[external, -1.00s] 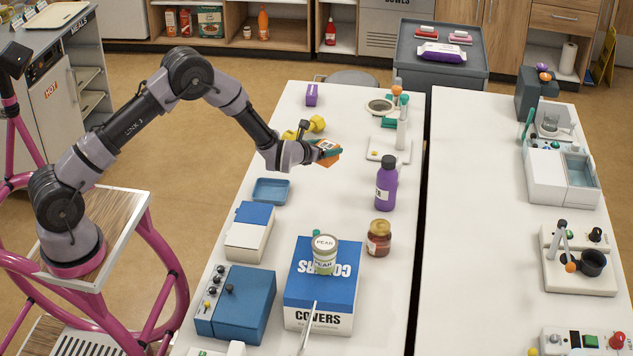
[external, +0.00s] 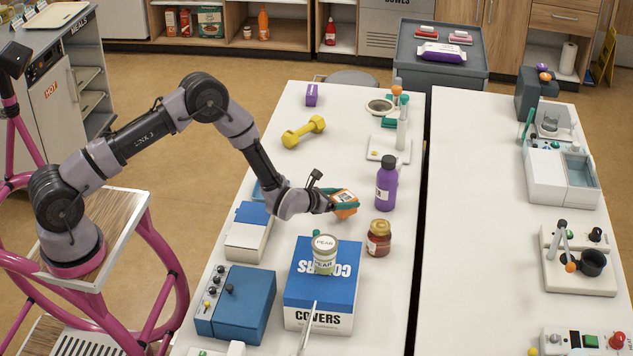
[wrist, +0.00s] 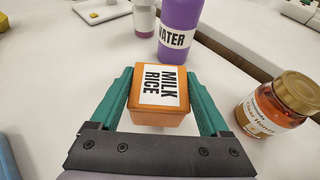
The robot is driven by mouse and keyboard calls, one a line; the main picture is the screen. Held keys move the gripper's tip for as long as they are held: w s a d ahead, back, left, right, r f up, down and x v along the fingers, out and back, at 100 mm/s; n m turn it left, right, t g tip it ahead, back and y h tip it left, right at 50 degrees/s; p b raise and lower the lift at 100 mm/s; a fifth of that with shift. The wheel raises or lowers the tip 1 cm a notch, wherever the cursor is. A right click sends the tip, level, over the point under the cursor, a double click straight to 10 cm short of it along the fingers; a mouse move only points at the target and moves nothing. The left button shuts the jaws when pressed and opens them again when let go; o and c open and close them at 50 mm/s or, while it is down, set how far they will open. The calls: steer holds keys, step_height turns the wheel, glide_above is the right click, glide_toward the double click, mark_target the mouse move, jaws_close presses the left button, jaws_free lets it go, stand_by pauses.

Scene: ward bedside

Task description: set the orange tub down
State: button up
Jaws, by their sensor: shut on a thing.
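The orange tub (external: 345,204) is a small box with a white label; in the wrist view the tub (wrist: 157,116) reads "MILK RICE". My gripper (external: 341,203) is shut on it, with a green finger on either side; the gripper also shows in the wrist view (wrist: 163,100). The tub is over the white table (external: 345,110), left of the purple water bottle (external: 386,186) and behind the honey jar (external: 378,239). I cannot tell the exact gap between the tub and the tabletop.
A blue-topped covers box (external: 300,285) with a pear can (external: 324,256) on it stands nearer the camera. A yellow dumbbell (external: 304,132) lies farther back. The honey jar also shows close on the right in the wrist view (wrist: 280,105). Table behind the tub is clear.

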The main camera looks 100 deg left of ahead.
steer(key=shift+f, duration=1.15)
steer(key=shift+f, duration=0.2)
steer(key=o, duration=1.4)
